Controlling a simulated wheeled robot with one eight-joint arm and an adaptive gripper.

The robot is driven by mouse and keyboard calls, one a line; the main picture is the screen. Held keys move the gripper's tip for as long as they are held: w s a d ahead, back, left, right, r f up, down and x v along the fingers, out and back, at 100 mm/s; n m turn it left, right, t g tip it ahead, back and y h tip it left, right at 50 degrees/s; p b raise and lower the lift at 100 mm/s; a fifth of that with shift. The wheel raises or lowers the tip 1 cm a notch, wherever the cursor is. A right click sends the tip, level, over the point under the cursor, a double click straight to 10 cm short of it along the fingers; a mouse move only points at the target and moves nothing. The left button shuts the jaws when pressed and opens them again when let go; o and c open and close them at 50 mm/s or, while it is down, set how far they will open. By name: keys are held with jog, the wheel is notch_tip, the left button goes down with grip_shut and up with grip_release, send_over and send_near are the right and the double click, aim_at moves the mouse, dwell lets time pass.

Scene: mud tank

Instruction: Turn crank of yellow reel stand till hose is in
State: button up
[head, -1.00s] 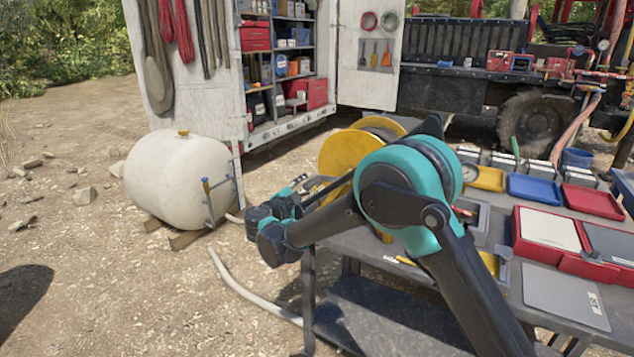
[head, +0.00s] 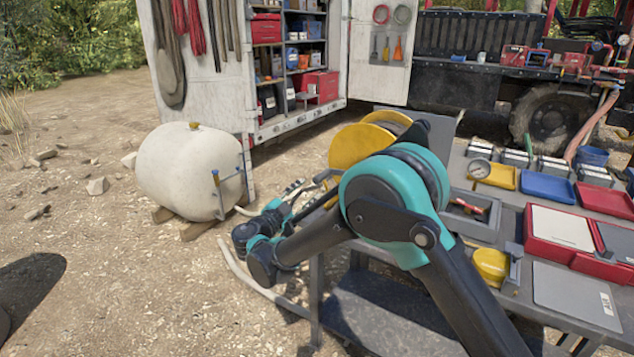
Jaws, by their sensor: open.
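The yellow reel (head: 358,147) stands at the back left end of the grey workbench, its lower part hidden behind my arm. I cannot make out its crank. A pale hose (head: 252,283) lies curved on the ground left of the bench and runs toward the bench's legs. My gripper (head: 305,187) is open, small and partly hidden by my arm links, just left of the reel's yellow side. I cannot tell whether it touches anything.
A white tank (head: 188,170) on wooden blocks stands to the left. The grey workbench (head: 490,222) carries a red case (head: 538,248), trays and a gauge (head: 479,169). An open white cabinet (head: 233,100) and a truck (head: 455,85) stand behind.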

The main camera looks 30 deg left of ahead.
aim_at(328, 169)
jog(key=s+f+n+t, duration=0.3)
jog(key=s+f+n, duration=0.2)
jog(key=s+n, duration=0.1)
jog(key=shift+h, duration=0.4)
jog(key=x, duration=1.7)
jog(key=shift+s+a+r, duration=0.1)
jog(key=shift+a+r, duration=0.2)
jog(key=shift+c, duration=0.2)
grip_shut()
